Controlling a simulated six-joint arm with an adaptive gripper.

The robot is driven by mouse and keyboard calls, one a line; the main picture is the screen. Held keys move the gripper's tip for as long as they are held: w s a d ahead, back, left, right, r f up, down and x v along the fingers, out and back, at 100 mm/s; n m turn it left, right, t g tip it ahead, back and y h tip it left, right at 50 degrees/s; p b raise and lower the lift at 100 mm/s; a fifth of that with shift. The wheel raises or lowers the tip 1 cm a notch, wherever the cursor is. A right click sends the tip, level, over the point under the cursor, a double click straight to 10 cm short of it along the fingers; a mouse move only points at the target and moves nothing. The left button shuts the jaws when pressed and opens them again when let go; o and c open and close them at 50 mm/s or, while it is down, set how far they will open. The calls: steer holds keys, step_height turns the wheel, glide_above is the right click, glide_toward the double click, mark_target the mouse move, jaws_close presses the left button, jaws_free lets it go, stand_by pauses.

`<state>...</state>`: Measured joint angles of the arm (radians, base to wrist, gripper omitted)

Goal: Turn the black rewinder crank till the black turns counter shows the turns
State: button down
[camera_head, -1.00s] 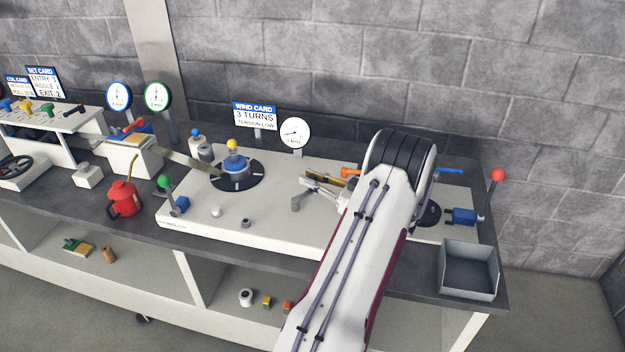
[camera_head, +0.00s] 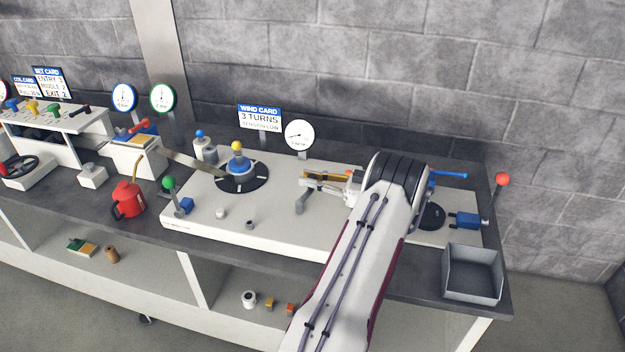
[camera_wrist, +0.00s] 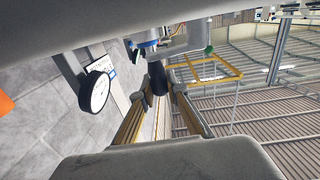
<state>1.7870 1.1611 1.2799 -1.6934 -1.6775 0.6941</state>
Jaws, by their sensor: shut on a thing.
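In the wrist view, a dark, rounded crank handle (camera_wrist: 158,78) stands between the two fingers of my gripper (camera_wrist: 160,98), which is shut on it. In the head view, my gripper (camera_head: 318,186) is over the white rewinder plate, and the arm hides much of the area; I cannot make out the crank's black grip there. The turns counter (camera_head: 299,135) is a white round dial with a dark rim and a needle pointing left. It also shows in the wrist view (camera_wrist: 95,92). The wind card (camera_head: 260,118) reads 3 TURNS, tension low.
A reel hub with a yellow knob (camera_head: 236,147) stands left of my gripper. A grey lever (camera_head: 302,202) is close below the fingers. A grey bin (camera_head: 472,285) and a red-knobbed lever (camera_head: 502,180) are at the right. A red oil can (camera_head: 128,198) is at the left.

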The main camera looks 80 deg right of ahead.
steer(key=shift+w+d+n+y, duration=0.1)
steer(key=shift+w+n+y, duration=0.05)
steer(key=shift+n+y, duration=0.3)
steer(key=c, duration=2)
jaws_free()
steer(key=shift+o, duration=0.2)
steer(key=shift+s, duration=6)
